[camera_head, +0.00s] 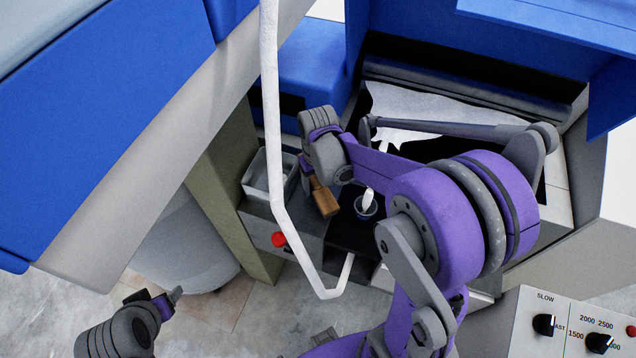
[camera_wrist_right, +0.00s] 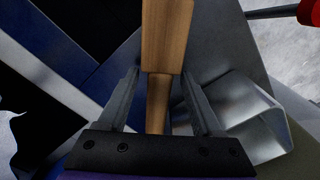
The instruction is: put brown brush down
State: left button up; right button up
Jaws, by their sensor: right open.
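The brown brush (camera_head: 324,201) shows in the head view below my right wrist, over the dark surface beside the metal tray. Its wooden handle (camera_wrist_right: 167,35) also runs down the middle of the right wrist view, narrower near my palm. My right gripper (camera_wrist_right: 160,78) is open, with one finger on each side of the handle and a gap visible on both sides. My right wrist partly hides the brush in the head view, and I cannot tell exactly what it rests on. My left gripper (camera_head: 172,297) is at the lower left, away from the brush; its jaw opening is unclear.
An open metal tray (camera_head: 253,192) lies left of the brush. A small cup (camera_head: 366,212) with something white in it stands to the right. A red button (camera_head: 279,239) is on the front face. A white bent pipe (camera_head: 272,120) crosses in front. A control panel (camera_head: 560,325) is lower right.

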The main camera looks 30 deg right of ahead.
notch_tip(320, 180, up, 11)
jog(key=n+t, duration=0.1)
jog(key=t, duration=0.5)
send_near(318, 184)
jog(key=s+a, duration=0.6)
jog(key=a, duration=0.1)
pick_arm(q)
jog(key=shift+w+r+p, duration=0.4)
jog(key=shift+w+r, duration=0.05)
jog(key=shift+r, duration=0.3)
pick_arm(e)
jog(key=shift+s+d+r, duration=0.1)
jog(key=shift+s+r, duration=0.05)
jog(key=shift+r, duration=0.05)
